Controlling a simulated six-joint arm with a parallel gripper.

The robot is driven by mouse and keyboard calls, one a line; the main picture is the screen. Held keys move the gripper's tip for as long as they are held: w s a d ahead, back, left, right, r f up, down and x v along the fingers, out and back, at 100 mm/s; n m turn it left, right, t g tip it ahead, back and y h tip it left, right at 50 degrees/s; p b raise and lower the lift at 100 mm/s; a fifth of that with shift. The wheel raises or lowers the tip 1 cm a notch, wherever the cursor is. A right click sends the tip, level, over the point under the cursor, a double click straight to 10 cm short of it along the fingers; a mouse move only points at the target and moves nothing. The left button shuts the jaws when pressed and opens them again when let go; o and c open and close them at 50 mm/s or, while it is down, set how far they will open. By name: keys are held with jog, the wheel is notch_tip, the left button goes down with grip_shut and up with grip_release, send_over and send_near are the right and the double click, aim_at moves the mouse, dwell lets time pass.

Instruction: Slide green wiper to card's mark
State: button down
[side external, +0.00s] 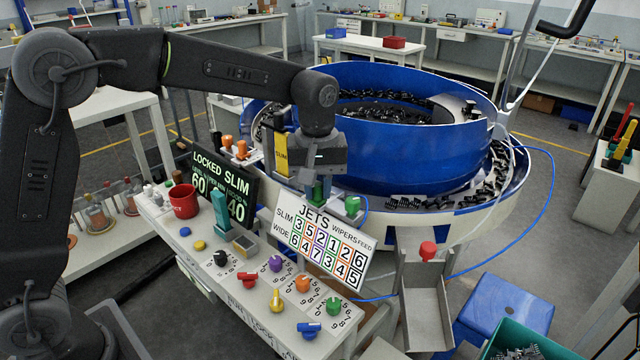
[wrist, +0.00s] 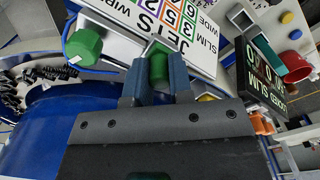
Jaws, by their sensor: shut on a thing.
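My gripper (side external: 318,178) is above the blue bowl's near rim, behind the card, pointing down. It is shut on a green wiper (wrist: 159,68), which shows between its two fingers in the wrist view. In the side view only a bit of that green shows below the fingers. The white card (side external: 327,241) reads JETS, WIPERS, FEED, with rows SLIM and WIDE of boxed numbers. It leans just in front of the gripper. I cannot make out the wiper's own scale or its setting.
A second green block (side external: 352,204) sits close beside the gripper. The blue bowl (side external: 400,150) holds black parts. A dark display (side external: 222,185) reads LOCKED SLIM. A red mug (side external: 184,201), a teal lever (side external: 220,210) and several coloured knobs stand on the bench. A metal chute (side external: 425,300) is to the right.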

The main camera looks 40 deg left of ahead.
jog(key=c, duration=1)
grip_release()
jog(key=shift+s, duration=0.2)
jog(key=shift+r, duration=0.15)
notch_tip(320, 180, up, 14)
jog(key=shift+f, duration=0.2)
jog(key=s+a+m+t, duration=0.3)
jog(key=s+a+m, duration=0.1)
jog(key=s, duration=0.8)
jog(key=s+a+f+m+t, duration=0.2)
jog(key=s+f+m, duration=0.3)
jog(key=s+f, duration=0.4)
jog(key=s, duration=0.2)
jog(key=shift+s+a+f+t, duration=0.25)
jog(key=shift+s+a+t, duration=0.05)
jog(key=shift+s+a, duration=0.05)
